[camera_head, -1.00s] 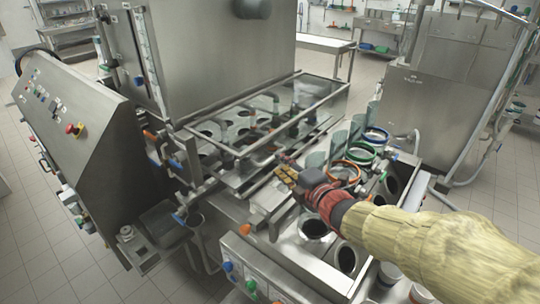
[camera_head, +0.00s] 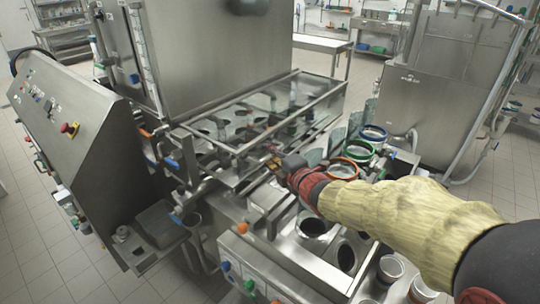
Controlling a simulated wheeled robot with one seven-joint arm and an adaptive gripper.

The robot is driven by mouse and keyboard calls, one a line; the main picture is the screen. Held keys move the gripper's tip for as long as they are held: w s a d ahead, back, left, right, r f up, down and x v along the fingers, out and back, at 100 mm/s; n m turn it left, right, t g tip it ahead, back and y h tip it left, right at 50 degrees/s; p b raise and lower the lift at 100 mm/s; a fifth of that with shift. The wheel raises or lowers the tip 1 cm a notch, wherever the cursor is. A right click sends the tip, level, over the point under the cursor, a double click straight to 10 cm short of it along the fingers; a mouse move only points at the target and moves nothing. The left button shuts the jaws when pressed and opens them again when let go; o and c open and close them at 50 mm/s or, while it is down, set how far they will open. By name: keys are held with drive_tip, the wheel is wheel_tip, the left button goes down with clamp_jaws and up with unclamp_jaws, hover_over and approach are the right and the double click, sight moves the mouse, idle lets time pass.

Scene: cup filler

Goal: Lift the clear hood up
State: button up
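The clear hood (camera_head: 285,110) is a transparent box with a metal frame. It lies lowered over the plate with round holes in the middle of the cup filler. My gripper (camera_head: 272,160) is at the hood's front edge, near the front bar (camera_head: 300,133). Its fingertips look small and partly merge with the metal behind them, so I cannot tell whether they touch the bar or grip it.
A slanted control panel (camera_head: 75,130) with a red knob stands at the left. Rings in orange, green and blue (camera_head: 358,152) sit on cup stacks right of my gripper. A large steel hopper (camera_head: 215,50) rises behind the hood. Open floor lies at the far left.

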clamp_jaws()
idle(0.6)
